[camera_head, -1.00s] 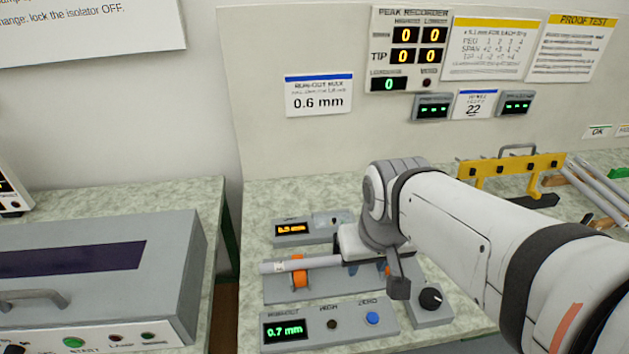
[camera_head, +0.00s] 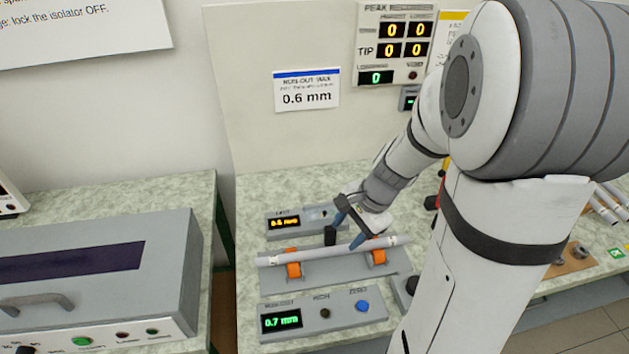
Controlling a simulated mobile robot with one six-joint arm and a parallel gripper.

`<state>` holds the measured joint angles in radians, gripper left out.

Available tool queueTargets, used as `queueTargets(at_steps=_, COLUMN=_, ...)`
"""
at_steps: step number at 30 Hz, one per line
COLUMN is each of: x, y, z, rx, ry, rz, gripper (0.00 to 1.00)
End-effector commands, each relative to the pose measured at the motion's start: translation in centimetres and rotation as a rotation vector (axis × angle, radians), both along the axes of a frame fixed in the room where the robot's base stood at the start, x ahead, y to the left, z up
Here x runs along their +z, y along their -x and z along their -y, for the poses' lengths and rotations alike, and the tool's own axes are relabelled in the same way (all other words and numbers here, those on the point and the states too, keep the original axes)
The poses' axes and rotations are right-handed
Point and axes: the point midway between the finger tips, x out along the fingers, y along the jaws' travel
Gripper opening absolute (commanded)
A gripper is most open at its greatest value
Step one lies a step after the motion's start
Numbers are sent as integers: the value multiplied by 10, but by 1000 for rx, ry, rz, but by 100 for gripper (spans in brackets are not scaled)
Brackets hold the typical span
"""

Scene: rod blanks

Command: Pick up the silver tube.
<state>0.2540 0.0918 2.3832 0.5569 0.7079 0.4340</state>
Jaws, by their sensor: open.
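The silver tube (camera_head: 322,252) lies level across two orange rollers (camera_head: 293,269) on a grey run-out fixture. Both of its ends show, and a pale band sits near its left end. My gripper (camera_head: 344,242) is open, with its fingers just behind or over the middle of the tube. I cannot tell whether the fingers touch the tube or straddle it. My arm comes in from the right.
A run-out readout box (camera_head: 313,320) showing 0.7 mm stands in front of the fixture, and a limit box (camera_head: 296,220) stands behind it. A large grey machine (camera_head: 190,270) is on the left bench. More rods (camera_head: 608,203) lie at the far right.

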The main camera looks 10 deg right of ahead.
Motion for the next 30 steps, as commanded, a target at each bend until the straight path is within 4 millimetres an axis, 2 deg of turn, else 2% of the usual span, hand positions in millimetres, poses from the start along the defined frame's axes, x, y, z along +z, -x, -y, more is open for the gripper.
queueTargets(at_steps=3, x=-16, y=-14, z=12, rx=-208, ry=-66, rz=-74, gripper=48)
queueTargets(at_steps=9, x=-35, y=-24, z=21, rx=-380, ry=-114, rz=-129, gripper=48)
queueTargets(at_steps=20, x=-72, y=-30, z=9, rx=-393, ry=-117, rz=-135, gripper=48)
queueTargets(at_steps=27, x=-104, y=-35, z=-3, rx=-391, ry=-117, rz=-135, gripper=48)
queueTargets(at_steps=30, x=-108, y=-36, z=-5, rx=-391, ry=-116, rz=-132, gripper=48)
